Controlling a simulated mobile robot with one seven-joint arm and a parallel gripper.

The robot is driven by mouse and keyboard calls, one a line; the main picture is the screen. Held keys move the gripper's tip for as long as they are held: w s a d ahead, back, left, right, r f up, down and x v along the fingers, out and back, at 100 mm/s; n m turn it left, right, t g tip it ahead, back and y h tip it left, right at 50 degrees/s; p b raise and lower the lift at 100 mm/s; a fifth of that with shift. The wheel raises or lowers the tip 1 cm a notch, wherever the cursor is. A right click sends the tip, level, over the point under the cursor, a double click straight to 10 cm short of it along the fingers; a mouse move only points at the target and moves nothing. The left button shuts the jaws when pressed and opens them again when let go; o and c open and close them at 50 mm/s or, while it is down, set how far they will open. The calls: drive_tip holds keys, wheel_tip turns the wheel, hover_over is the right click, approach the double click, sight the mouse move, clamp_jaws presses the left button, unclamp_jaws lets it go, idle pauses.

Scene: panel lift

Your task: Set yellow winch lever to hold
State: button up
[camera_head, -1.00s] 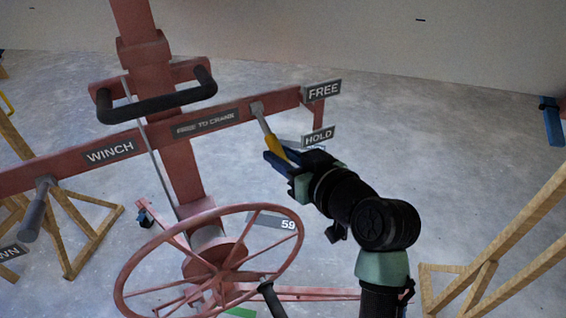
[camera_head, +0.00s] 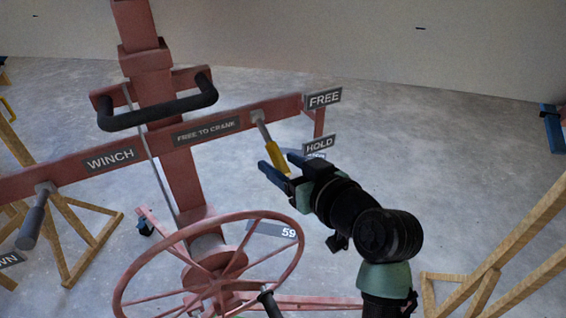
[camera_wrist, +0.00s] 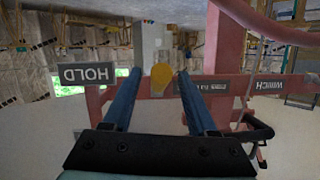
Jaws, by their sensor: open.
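The winch lever has a grey shaft and a yellow grip (camera_head: 278,157). It hangs from a pivot on the red crossbar and points down and slightly right. The FREE plate (camera_head: 323,98) is up and right of it, and the HOLD plate (camera_head: 319,143) is to its right. A plate (camera_head: 207,130) on the bar reads FREE TO CRANK. My gripper (camera_head: 276,160) is open, its blue fingers on either side of the grip's lower end. In the wrist view the yellow grip (camera_wrist: 161,78) shows between the fingertips; contact cannot be told.
A red handwheel (camera_head: 210,265) with a dark knob stands below the crossbar. A black handle (camera_head: 158,110) is above the bar and a grey lever (camera_head: 35,218) hangs at far left. Wooden trestles (camera_head: 500,260) stand at both sides.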

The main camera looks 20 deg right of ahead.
drive_tip(key=v, duration=1.2)
drive_tip(key=shift+s+r, duration=0.15)
drive_tip(key=shift+s, duration=0.2)
drive_tip(key=shift+d, duration=0.1)
